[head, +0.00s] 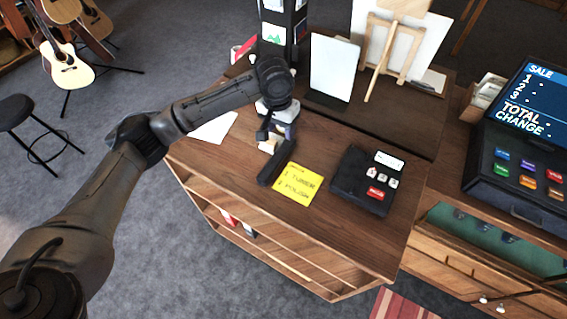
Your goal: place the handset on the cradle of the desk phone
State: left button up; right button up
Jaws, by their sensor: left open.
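The handset, a dark bar (277,163), lies on the wooden counter to the left of a yellow note. The desk phone (352,187) is a dark box to the right of the note, with a white label, small pale buttons and a red button. No handset rests on it. My left gripper (273,137) is open and points down over the counter, just behind the far end of the handset. Its fingers are small and partly hidden, so I cannot tell whether they touch anything. My right gripper is not in view.
The yellow note (297,182) lies between handset and phone. Behind stand a dark display stand (283,27), a white panel (333,66) and a small easel (385,55). A cash register (515,150) is at right. White paper (216,127) lies at left. The front counter is clear.

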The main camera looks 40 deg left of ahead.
pick_arm(q)
send_over(277, 157)
jog(key=shift+g+y, duration=0.3)
notch_tip(277, 157, down, 7)
jog(key=shift+w+r, duration=0.1)
jog(key=shift+w, duration=0.05)
jog(key=shift+f, duration=0.8)
jog(key=f, duration=0.4)
jog(key=shift+s+f+p, duration=0.2)
jog(key=shift+p, duration=0.2)
jog(key=shift+f, duration=0.4)
jog(key=shift+c, duration=0.3)
jog(key=c, duration=0.8)
